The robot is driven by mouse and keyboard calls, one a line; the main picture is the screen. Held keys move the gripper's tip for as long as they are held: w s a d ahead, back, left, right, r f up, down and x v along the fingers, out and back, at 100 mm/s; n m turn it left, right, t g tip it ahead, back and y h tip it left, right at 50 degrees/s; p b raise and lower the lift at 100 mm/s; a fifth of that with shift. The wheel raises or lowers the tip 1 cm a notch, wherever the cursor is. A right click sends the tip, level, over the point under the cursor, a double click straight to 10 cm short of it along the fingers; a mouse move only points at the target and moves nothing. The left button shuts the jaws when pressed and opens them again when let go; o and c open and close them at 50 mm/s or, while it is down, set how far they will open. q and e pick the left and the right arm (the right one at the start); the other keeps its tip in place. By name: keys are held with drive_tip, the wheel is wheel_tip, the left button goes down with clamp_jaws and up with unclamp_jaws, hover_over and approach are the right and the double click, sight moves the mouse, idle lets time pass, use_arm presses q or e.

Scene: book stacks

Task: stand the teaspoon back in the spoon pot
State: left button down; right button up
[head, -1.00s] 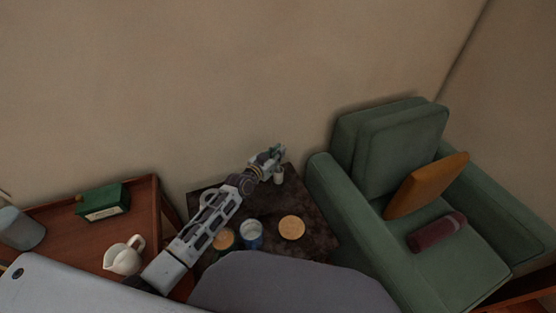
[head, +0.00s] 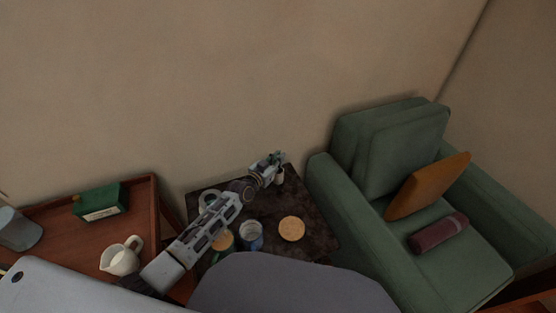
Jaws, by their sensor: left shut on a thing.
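My left arm reaches from the lower left over the dark side table (head: 316,238). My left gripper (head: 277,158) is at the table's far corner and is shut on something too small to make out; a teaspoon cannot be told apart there. A small pale pot (head: 280,177) stands just below the gripper in the picture, partly hidden by it. I cannot tell whether it is the spoon pot. My right gripper is not in view.
A green armchair (head: 400,150) stands at right. A tray-like wooden top (head: 75,235) at left holds a white jug (head: 121,258) and green box (head: 101,201).

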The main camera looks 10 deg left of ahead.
use_arm(q)
drive_tip(key=shift+f, duration=0.1)
drive_tip(key=c, duration=1.9)
unclamp_jaws()
drive_tip(key=shift+c, duration=0.2)
drive_tip(key=o, duration=0.4)
drive_tip(key=shift+o, duration=0.2)
